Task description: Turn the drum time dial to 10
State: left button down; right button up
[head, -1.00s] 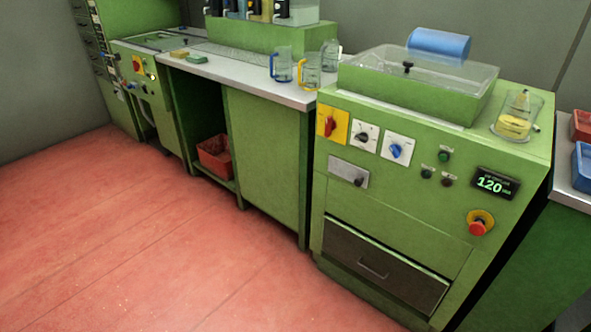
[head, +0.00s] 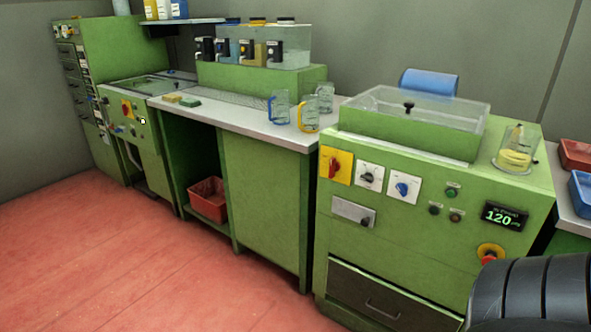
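The green machine (head: 400,228) at the right has a front panel with several controls. A black-knobbed dial on a white plate (head: 370,176) sits beside a blue-knobbed dial on a white plate (head: 403,187). Their markings are too small to read, so I cannot tell which is the drum time dial or where it points. A dark display (head: 505,216) on the panel reads 120. A black segmented part of my own arm shows at the lower right and covers the machine's lower right corner. Neither gripper shows.
A red switch on a yellow plate (head: 336,166) is left of the dials. Glass mugs (head: 307,112) stand on the counter (head: 235,122). The red floor (head: 150,250) in front is clear.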

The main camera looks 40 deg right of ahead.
aim_at(368, 177)
jog(key=z, duration=0.05)
jog(key=i, duration=0.85)
jog(key=z, duration=1.1)
jog(key=i, duration=0.5)
jog(key=z, duration=0.5)
